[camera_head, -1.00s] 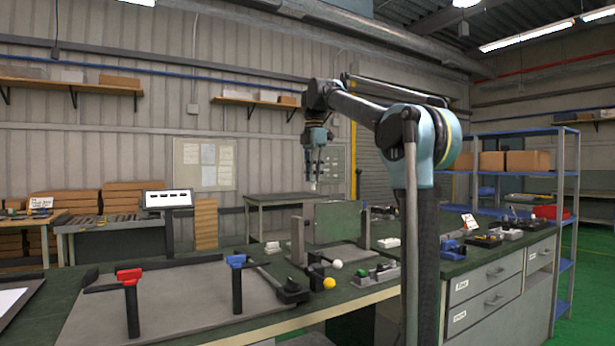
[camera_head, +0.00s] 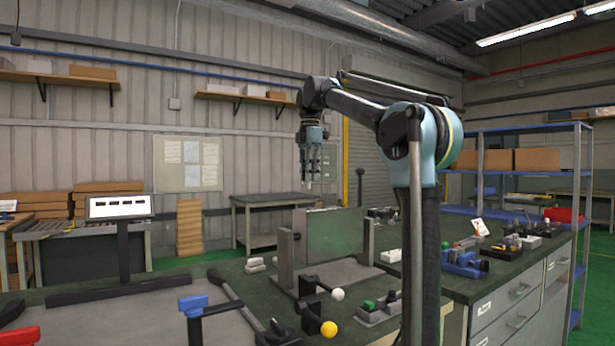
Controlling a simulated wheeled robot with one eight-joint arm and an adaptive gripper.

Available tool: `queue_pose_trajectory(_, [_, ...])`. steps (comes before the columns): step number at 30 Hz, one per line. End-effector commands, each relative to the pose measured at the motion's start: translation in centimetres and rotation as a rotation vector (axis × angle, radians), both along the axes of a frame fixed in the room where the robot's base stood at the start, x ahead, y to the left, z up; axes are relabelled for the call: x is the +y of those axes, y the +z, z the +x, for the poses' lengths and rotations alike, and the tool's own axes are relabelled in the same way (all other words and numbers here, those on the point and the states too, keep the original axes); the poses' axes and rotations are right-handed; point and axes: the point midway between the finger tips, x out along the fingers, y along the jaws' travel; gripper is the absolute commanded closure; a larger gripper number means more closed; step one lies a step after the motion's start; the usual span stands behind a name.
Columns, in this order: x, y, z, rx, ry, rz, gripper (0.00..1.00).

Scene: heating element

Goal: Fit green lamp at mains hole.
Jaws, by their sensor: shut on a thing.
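My gripper (camera_head: 310,184) hangs pointing down, above and behind the workbench's upright green panel (camera_head: 335,236) in the picture. It is shut on a small pale thing (camera_head: 309,185) at its fingertips. The thing is too small to tell whether it is the lamp. The green panel stands between grey posts on the bench. I cannot make out a mains hole on it. A small grey tray (camera_head: 367,319) in front of the panel holds small parts, one of them green (camera_head: 369,305).
A yellow ball knob (camera_head: 329,329) and a white ball knob (camera_head: 337,294) stick out near the panel. A blue-topped post (camera_head: 193,305) and red-topped post (camera_head: 20,336) stand at front left. Blue parts (camera_head: 464,262) lie on the right bench. A white sign (camera_head: 119,207) stands at left.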

Motion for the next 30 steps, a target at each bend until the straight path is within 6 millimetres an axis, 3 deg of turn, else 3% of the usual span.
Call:
queue_pose_trajectory(11, [0.4, -0.1, 0.0, -0.002, 0.007, 0.001, 0.96])
queue_pose_trajectory(30, [0.4, -4.7, -0.1, -0.002, 0.006, 0.001, 0.96])
